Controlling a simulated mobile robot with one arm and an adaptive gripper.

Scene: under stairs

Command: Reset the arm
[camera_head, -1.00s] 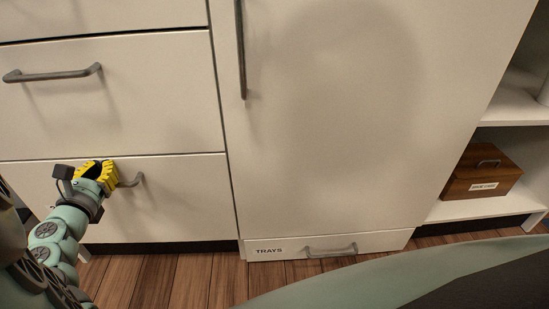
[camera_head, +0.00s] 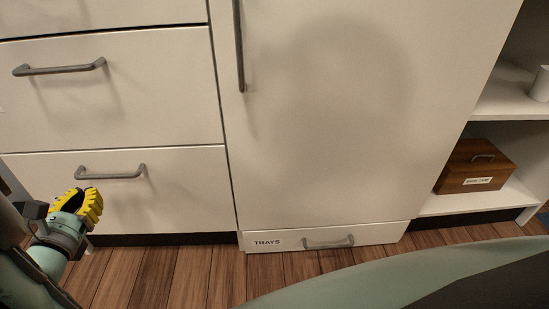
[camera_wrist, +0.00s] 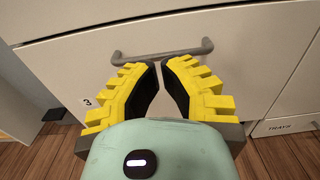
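My gripper (camera_head: 86,204) has yellow toothed fingers with dark inner pads and is at the lower left in the head view, in front of the bottom white drawer (camera_head: 170,195). In the wrist view my gripper (camera_wrist: 160,78) shows its two fingers curved toward each other with a gap between the tips, and nothing is between them. The grey handle (camera_wrist: 165,54) of a drawer marked 3 lies just beyond the fingertips, apart from them. This drawer looks shut.
A tall white door (camera_head: 330,120) stands right of the drawers, above a low drawer labelled TRAYS (camera_head: 325,238). A wooden box (camera_head: 477,166) sits on a white shelf (camera_head: 480,200) at the right. Wood floor (camera_head: 180,275) shows in front.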

